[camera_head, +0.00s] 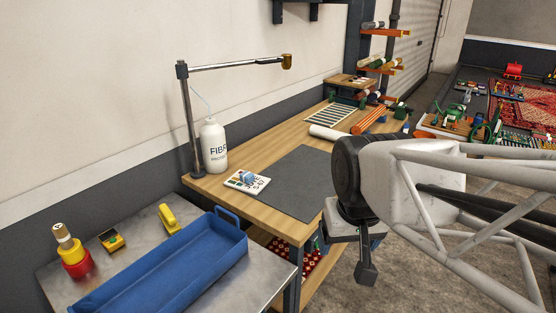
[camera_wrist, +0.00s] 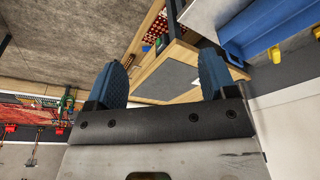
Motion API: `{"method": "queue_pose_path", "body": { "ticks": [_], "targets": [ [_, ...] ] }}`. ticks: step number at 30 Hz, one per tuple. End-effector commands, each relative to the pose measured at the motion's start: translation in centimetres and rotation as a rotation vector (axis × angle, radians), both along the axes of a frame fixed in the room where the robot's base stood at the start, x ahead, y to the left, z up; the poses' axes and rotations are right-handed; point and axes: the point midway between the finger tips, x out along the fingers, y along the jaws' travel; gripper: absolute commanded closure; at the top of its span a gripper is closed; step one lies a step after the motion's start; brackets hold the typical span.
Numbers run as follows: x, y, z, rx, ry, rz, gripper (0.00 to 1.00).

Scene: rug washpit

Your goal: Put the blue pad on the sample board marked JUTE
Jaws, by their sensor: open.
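The white sample board (camera_head: 238,184) lies on the wooden bench, left of the dark grey mat. Its printed lettering seems to read JUTE, partly covered and small. A small light-blue block, which looks like the blue pad (camera_head: 248,175), rests on the board's upper part. My gripper (camera_head: 366,272) hangs in front of the bench's front edge, well right of the board and clear of it. In the wrist view, the two blue fingers of my gripper (camera_wrist: 164,75) stand wide apart with nothing between them.
The grey mat (camera_head: 296,182) lies bare on the bench. A white bottle (camera_head: 214,146) and a post with an arm (camera_head: 190,120) stand behind the board. A blue tray (camera_head: 165,272) sits on the metal table at lower left. Rolls and tools crowd the bench's far end.

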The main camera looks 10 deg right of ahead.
Motion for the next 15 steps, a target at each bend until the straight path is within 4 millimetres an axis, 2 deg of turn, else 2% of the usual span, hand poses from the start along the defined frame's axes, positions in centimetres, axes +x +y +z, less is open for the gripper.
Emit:
{"method": "queue_pose_path", "body": {
  "ticks": [3, 6, 15],
  "targets": [
    [-1.9, -0.2, -0.8, -0.006, -0.008, 0.02, 0.22],
    [-2.6, -0.2, -1.2, -0.01, -0.01, 0.031, 0.22],
    [-3.0, -0.2, -1.4, -0.011, -0.011, 0.036, 0.22]
  ]
}}
